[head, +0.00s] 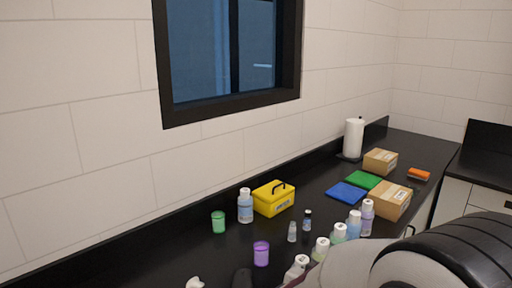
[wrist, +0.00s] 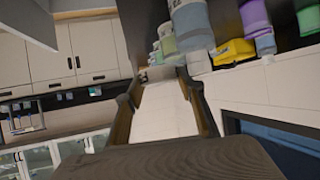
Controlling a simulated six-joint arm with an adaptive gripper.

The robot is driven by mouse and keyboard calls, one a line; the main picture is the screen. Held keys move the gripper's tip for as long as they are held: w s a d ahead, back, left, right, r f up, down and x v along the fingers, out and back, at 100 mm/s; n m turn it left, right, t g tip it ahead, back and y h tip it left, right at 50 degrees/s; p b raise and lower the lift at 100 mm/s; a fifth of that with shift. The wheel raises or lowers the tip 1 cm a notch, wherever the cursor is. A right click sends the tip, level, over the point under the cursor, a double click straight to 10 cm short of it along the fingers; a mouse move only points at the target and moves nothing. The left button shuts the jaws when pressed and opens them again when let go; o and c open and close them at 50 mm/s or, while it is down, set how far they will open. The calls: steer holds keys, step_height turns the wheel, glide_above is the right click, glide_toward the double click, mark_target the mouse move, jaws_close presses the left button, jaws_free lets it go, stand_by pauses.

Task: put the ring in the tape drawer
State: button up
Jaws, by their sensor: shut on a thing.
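In the wrist view my gripper (wrist: 162,76) reaches away from the camera, its two dark fingers close in at the tips. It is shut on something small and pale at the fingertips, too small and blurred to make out. I cannot tell whether this is the ring. No ring can be clearly made out in either view, and no open drawer. In the head view my arm fills the lower right corner and hides part of the counter.
The black counter (head: 325,177) carries a yellow case (head: 272,202), green and purple cups (head: 261,254), several bottles (head: 245,206), blue and green mats (head: 346,192), cardboard boxes (head: 389,200), an orange item (head: 419,173) and a paper roll (head: 354,138). Cabinets (wrist: 75,55) stand left in the wrist view.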

steer(key=shift+s+d+f+n+t+y, duration=0.2)
steer(key=shift+s+f+n+y, duration=0.35)
steer(key=shift+s+f, duration=0.25)
steer(key=shift+s+d+f+n+t+y, duration=0.2)
steer(key=shift+s+f+n+y, duration=0.4)
steer(key=shift+f, duration=0.3)
steer(key=shift+r, duration=0.1)
